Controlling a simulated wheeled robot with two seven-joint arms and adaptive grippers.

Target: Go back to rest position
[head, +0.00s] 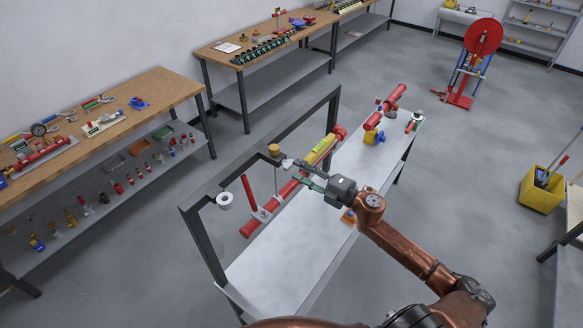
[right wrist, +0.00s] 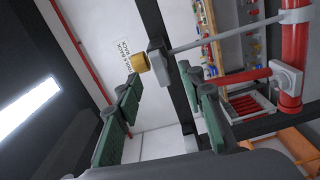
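My right gripper (head: 299,173) reaches in from the right in the head view, over the white bench (head: 295,250), close to the red pipe (head: 255,222) and the metal frame (head: 225,180). In the right wrist view its two green-padded fingers (right wrist: 165,95) are spread apart with nothing between them. A brass-coloured cap (right wrist: 138,62) on a grey fitting lies beyond the fingertips; it also shows in the head view (head: 274,149). I cannot tell whether the fingers touch the fitting. My left gripper is not in view.
A yellow level (head: 321,149) lies along the red pipe. A white roll (head: 225,200) is on the frame. Wooden workbenches (head: 150,88) with tools line the wall. A red reel (head: 483,37) and yellow bucket (head: 540,193) stand right. Floor between is clear.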

